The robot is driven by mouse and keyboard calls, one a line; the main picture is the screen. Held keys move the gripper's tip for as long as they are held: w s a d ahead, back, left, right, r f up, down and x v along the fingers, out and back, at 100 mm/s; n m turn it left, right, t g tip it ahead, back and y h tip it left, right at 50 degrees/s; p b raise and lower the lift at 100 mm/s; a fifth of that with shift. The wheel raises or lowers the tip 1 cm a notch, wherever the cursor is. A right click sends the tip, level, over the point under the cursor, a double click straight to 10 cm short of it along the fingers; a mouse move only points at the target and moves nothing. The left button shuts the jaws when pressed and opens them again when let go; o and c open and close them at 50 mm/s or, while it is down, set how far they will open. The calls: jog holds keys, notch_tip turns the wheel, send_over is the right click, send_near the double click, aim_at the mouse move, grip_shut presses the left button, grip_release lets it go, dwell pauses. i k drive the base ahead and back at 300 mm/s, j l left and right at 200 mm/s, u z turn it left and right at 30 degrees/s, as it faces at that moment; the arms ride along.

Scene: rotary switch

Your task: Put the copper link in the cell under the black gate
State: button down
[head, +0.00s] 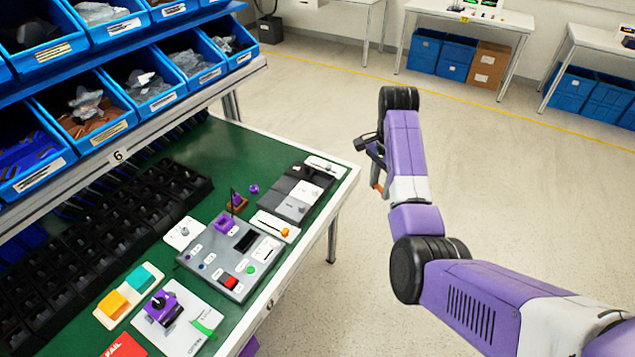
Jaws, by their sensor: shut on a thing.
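My gripper (372,160) hangs out over the floor, to the right of the green workbench and beyond its edge. It is shut on a small copper-orange piece, the copper link (377,184), which shows just below the fingers. The fingers and arm hide part of it. A long strip of black, white and grey cells (300,193) lies near the bench's right edge, to the left of my gripper and well apart from it. Dark covers show on this strip, but I cannot tell which one is the black gate, or how the cell under it looks.
The green bench top (225,138) holds a grey switch panel (208,268), a purple knob block (163,308), a small upright black thing on a brown base (236,204) and several cards. Shelves of blue bins (85,105) overhang its left side. The floor around my arm is clear.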

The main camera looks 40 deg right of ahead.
aim_at(319, 185)
jog(key=i, duration=0.85)
